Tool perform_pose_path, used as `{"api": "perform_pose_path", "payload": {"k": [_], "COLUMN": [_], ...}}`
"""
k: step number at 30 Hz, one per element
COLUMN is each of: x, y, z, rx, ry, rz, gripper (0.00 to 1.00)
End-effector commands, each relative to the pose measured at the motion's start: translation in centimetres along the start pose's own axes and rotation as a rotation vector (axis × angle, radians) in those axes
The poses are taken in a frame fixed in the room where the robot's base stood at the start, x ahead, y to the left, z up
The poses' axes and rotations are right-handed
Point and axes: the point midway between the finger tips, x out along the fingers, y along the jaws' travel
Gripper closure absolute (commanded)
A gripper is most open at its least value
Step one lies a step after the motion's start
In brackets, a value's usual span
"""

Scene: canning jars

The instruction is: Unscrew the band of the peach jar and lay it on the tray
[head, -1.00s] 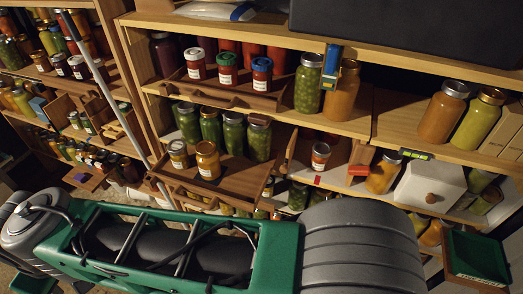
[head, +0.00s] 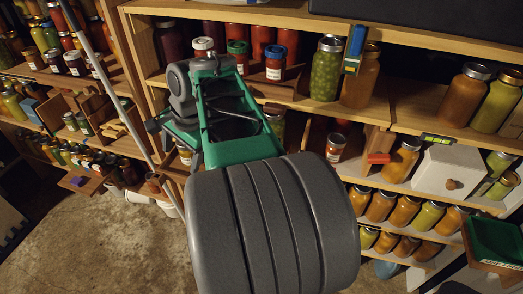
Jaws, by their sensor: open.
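Several jars hold orange contents, and I cannot tell for certain which is the peach jar. One orange jar with a metal band (head: 402,158) stands on the middle shelf, left of a white box. A larger orange jar (head: 465,98) stands on the upper right shelf, and another (head: 361,80) stands behind a blue-handled tool. A green tray (head: 497,240) juts out at the right edge and looks empty.
A white box with a brown knob (head: 440,170) sits on the right middle shelf. A long pale pole (head: 110,95) leans at left. The concrete floor (head: 110,235) at lower left is mostly open.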

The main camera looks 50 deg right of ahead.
Motion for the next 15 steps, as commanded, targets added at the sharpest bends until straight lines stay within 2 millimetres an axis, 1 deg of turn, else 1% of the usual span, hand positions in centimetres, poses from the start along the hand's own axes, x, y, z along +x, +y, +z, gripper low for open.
{"api": "perform_pose_path", "payload": {"k": [1,2,3,5,6,9,10,12,14,15], "x": [1.4,1.6,1.7,1.7,1.7,1.4,1.3,1.2,1.2,1.3], "y": [1.6,2.3,3.6,5.9,7.4,10.4,10.9,11.7,11.6,11.2], "z": [-4.4,-6.6,-9.4,-13.0,-15.0,-18.2,-18.7,-19.4,-19.5,-19.4], "rx": [0.244,0.387,0.569,0.813,0.951,1.195,1.238,1.304,1.323,1.326], "ry": [-0.009,-0.016,-0.025,-0.038,-0.046,-0.059,-0.061,-0.066,-0.067,-0.067], "rz": [0.003,0.002,0.000,0.000,-0.001,-0.002,-0.003,-0.003,-0.002,-0.002], "gripper": [0.19,0.17,0.14,0.10,0.10,0.10,0.10,0.10,0.10,0.10]}}
